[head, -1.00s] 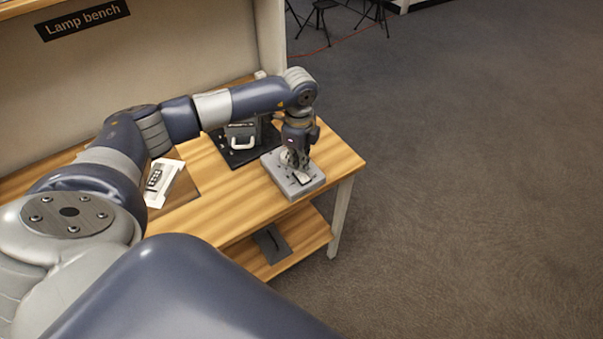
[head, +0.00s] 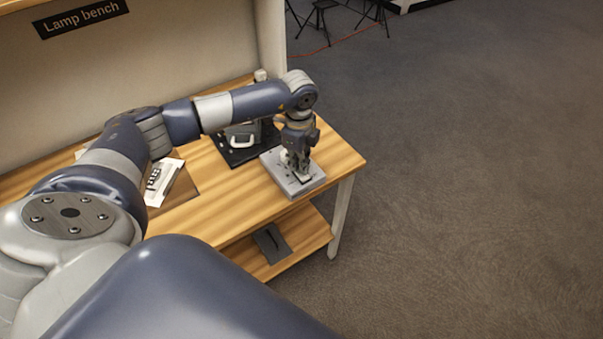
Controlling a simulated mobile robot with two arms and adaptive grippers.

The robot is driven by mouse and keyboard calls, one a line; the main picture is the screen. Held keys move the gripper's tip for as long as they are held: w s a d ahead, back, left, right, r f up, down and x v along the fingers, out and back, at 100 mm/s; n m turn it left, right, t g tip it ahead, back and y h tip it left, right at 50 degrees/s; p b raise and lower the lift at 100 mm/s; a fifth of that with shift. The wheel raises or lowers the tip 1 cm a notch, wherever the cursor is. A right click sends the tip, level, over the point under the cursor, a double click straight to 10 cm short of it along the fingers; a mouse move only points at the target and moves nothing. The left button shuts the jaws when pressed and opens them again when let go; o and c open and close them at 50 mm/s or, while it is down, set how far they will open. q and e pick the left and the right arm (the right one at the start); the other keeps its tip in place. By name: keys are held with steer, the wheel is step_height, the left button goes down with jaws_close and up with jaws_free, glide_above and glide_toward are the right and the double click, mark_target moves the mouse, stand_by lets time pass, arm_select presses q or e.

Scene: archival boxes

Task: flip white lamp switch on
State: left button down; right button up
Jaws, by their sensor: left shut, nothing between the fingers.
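A grey switch box (head: 284,184) sits near the right end of the wooden bench. A small white rocker (head: 304,178) with a dark surround shows on its top, partly covered by my left gripper (head: 301,176). My left gripper is shut and empty, pointing down, with its fingertips at or just above the rocker. I cannot tell whether they touch. Which way the rocker is tipped is too small to tell. My right gripper is not in view.
A dark device with a white handle (head: 243,141) stands on a black mat behind my left forearm. A white card with black keys (head: 160,182) lies further left. The bench (head: 345,160) ends just right of the box; open floor lies beyond.

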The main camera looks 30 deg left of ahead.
arm_select(q)
steer(key=shift+s+f, duration=0.1)
steer(key=shift+f, duration=0.25)
steer(key=shift+r, duration=0.15)
steer(key=shift+r+p, duration=0.7)
steer(key=shift+r, duration=0.2)
steer(key=shift+r+p, duration=1.85)
steer(key=shift+r, duration=0.65)
